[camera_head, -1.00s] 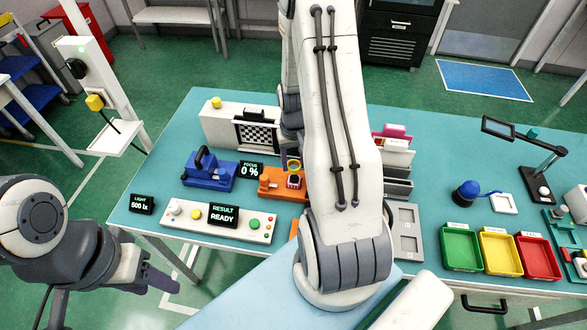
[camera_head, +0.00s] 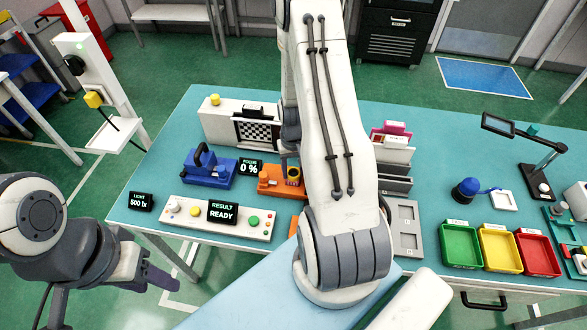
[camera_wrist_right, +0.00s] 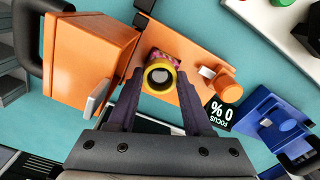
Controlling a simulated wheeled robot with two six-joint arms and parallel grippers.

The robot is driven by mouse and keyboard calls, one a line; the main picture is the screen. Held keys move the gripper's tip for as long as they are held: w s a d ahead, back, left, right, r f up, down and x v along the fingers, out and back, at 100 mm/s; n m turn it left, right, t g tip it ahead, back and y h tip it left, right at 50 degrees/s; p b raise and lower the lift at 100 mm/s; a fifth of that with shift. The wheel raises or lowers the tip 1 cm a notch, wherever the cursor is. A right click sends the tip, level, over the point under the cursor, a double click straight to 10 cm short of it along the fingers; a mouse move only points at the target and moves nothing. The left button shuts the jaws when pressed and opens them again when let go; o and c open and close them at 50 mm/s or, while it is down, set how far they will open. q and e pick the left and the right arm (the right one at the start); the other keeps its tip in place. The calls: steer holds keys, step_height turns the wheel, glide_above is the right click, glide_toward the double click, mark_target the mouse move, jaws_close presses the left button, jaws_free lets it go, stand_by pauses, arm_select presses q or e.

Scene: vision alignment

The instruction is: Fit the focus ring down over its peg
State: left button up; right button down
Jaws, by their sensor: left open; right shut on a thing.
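The focus ring (camera_wrist_right: 149,77) is a yellow ring with a dark inside, held between the fingers of my right gripper (camera_wrist_right: 160,82). A pale round face shows through its opening; I cannot tell whether that is the peg top. A pink patterned part (camera_wrist_right: 162,56) lies just behind the ring, on the orange fixture (camera_wrist_right: 190,75). In the head view the orange fixture (camera_head: 268,181) is partly behind my right arm, and the ring is small over its right part. How far the ring sits over the peg is not clear. My left gripper (camera_head: 160,281) is empty, off the table's left front.
A blue fixture (camera_head: 208,172) and a "FOCUS 0 %" display (camera_head: 250,168) stand left of the orange fixture. A button panel with a "RESULT READY" display (camera_head: 222,211) is in front. A checkerboard target (camera_head: 258,133) stands behind. Green, yellow and red bins (camera_head: 500,270) are at the right.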

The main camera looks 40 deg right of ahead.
steer(key=c, duration=0.6)
jaws_free()
steer(key=shift+r, duration=0.1)
steer(key=shift+r+p, duration=0.35)
step_height(320, 180, up, 12)
steer(key=b, duration=0.1)
steer(key=a+r+n, duration=0.3)
steer(key=a, duration=0.6)
steer(key=a+r+n, duration=0.2)
steer(key=a+r, duration=0.1)
steer(key=a, duration=0.5)
steer(key=s+a+r+n+y, duration=0.1)
steer(key=s+a+r+n, duration=0.3)
steer(key=s+a, duration=1)
steer(key=s+n, duration=0.2)
steer(key=n, duration=0.1)
steer(key=shift+s+r+n, duration=0.2)
steer(key=shift+n, duration=0.2)
